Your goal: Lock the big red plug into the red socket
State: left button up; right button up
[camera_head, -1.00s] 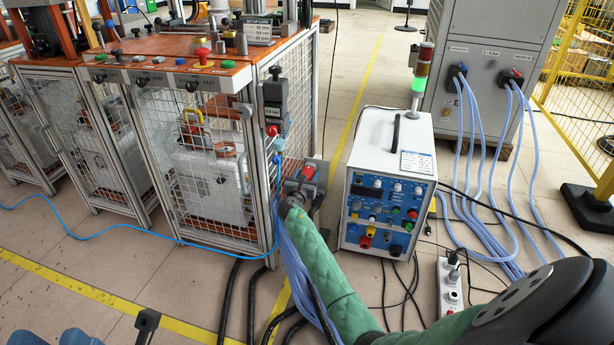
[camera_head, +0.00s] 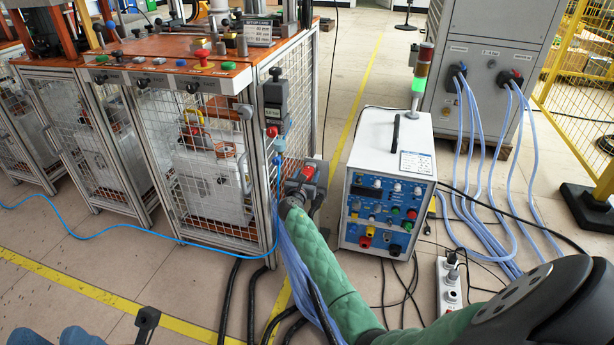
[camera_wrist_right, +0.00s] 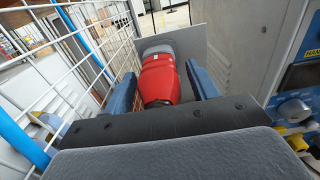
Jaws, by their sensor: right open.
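The big red plug (camera_wrist_right: 160,79) shows in the right wrist view, with a grey part behind it and a flat grey plate beyond. In the head view a red part (camera_head: 308,172) shows at the grey bracket on the side of the caged machine. I cannot tell plug from socket there; the red socket's face is hidden. My right gripper (camera_wrist_right: 163,85) is open, one blue finger on each side of the red plug. A gap shows at the right finger; contact on the left is unclear. Blue parts (camera_head: 78,337), probably my left gripper, are cut off by the bottom edge.
The caged machine (camera_head: 200,150) stands to the left of the plug, its wire mesh close to my right gripper. A white control box (camera_head: 392,150) stands close on the right. Light blue cables (camera_head: 300,262) hang below the bracket. A power strip (camera_head: 449,285) lies on the floor.

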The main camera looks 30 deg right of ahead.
jog(key=shift+c, duration=0.2)
dwell(0.3)
grip_shut()
jog(key=shift+a+p, duration=0.1)
jog(key=shift+p, duration=0.2)
jog(key=shift+s, duration=0.15)
jog(key=shift+p+v, duration=1.45)
jog(key=shift+v, duration=1.4)
